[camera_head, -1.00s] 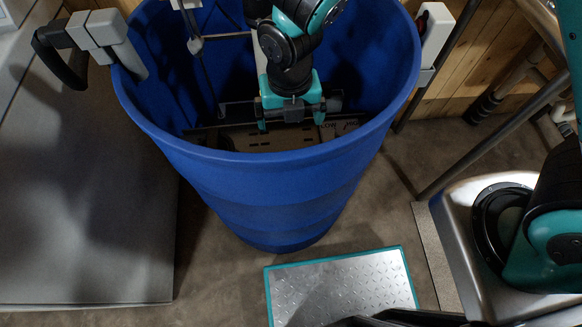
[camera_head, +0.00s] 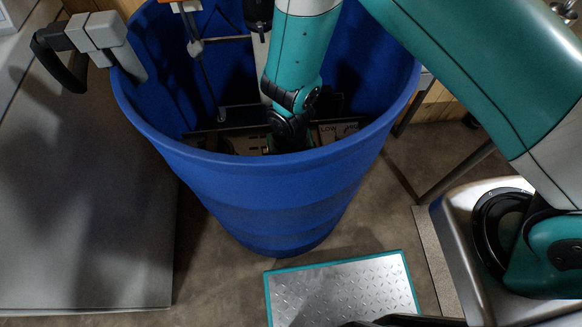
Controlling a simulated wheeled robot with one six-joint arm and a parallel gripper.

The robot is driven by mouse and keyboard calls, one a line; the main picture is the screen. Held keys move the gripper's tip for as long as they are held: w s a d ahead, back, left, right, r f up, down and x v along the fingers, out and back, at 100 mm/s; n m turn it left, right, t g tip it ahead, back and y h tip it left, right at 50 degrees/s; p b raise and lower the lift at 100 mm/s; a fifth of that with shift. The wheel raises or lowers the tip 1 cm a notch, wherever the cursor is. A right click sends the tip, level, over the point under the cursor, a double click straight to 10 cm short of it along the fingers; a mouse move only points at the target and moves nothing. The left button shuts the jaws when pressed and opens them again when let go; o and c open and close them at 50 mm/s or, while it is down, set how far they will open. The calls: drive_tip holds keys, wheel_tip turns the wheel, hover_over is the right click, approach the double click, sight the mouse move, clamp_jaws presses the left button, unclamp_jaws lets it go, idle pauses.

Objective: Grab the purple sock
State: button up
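No purple sock shows in the head view. The blue barrel (camera_head: 262,205) stands upright in the middle, open at the top. My arm reaches down into it, with the black wrist joint low inside near the front wall. My gripper is hidden below the barrel's front rim, so its fingers and anything between them do not show. Most of the barrel's floor is hidden too.
A tan board (camera_head: 335,131) with printed lettering shows inside the barrel behind my wrist. A grey surface (camera_head: 85,190) lies at left. A teal-edged metal plate (camera_head: 340,290) lies in front. Metal tubing stands at right.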

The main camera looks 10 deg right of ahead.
drive_tip(key=shift+f, duration=0.65)
drive_tip(key=c, duration=0.7)
drive_tip(key=shift+r, duration=0.1)
drive_tip(key=shift+c, duration=0.2)
